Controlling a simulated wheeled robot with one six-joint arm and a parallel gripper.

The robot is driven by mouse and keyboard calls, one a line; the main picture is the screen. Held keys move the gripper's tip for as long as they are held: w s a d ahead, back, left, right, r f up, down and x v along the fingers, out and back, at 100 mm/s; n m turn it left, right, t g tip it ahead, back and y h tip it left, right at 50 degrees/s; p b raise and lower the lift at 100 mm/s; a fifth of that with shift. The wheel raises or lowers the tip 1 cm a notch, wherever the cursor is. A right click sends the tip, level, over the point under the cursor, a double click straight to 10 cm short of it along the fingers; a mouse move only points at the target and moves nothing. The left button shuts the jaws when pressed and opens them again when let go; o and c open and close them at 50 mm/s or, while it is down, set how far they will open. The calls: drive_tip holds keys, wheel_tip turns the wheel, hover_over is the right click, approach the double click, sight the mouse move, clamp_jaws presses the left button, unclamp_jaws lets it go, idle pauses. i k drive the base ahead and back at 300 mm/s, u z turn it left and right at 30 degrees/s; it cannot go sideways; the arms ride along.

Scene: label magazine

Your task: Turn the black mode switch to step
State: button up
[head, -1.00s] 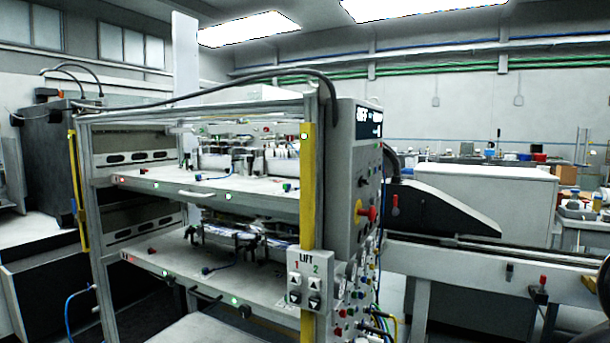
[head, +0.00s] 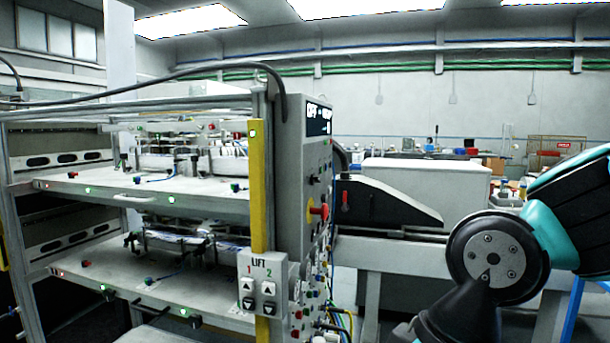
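The grey control panel (head: 292,180) stands at the front right corner of the label magazine (head: 200,195). I see its side face at a steep angle. Small dark knobs (head: 314,180) sit on that face between the display and the red stop button. I cannot tell which one is the mode switch or which way it points; no step mark is readable. My arm, teal and black, shows at the right, clear of the panel in the picture. My gripper is not in view.
A red stop button on yellow (head: 318,210) juts from the panel. A LIFT button box (head: 265,285) hangs at the front post. Cables (head: 340,318) hang below the panel. A conveyor frame (head: 385,255) runs right behind it.

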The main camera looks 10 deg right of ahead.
sight(314, 179)
drive_tip(key=k, duration=0.55)
drive_tip(key=z, duration=0.5)
drive_tip(key=i, duration=1.2)
drive_tip(key=z, duration=0.35)
